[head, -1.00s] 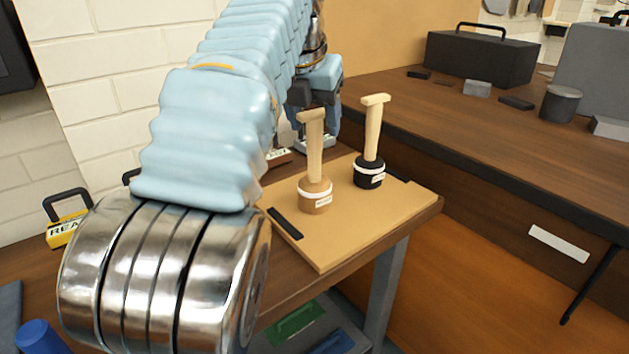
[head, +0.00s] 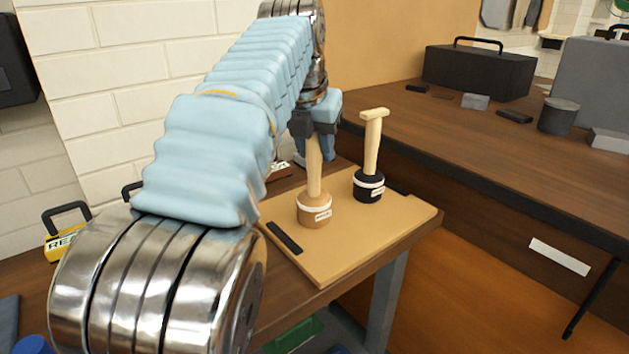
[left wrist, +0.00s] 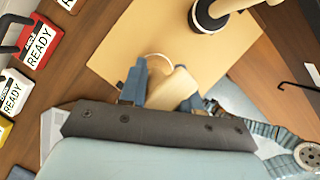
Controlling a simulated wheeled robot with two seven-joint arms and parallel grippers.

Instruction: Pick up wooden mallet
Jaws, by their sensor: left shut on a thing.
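The wooden mallet (head: 314,209) has a light wood head with a white band and label. It stands head down, handle up, on a tan board (head: 345,249). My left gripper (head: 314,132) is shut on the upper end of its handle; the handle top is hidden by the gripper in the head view. In the left wrist view the mallet's handle (left wrist: 174,90) lies between the two blue fingers (left wrist: 165,90). A second mallet with a black head (head: 369,188) stands upright to the right, apart from the gripper. My right gripper is not in view.
The board lies on a small brown table beside a workbench (head: 480,140) bearing a black toolbox (head: 480,73), a grey cylinder (head: 558,117) and small blocks. Yellow and red "READY" tags (left wrist: 38,45) stand at the left. A white wall is behind.

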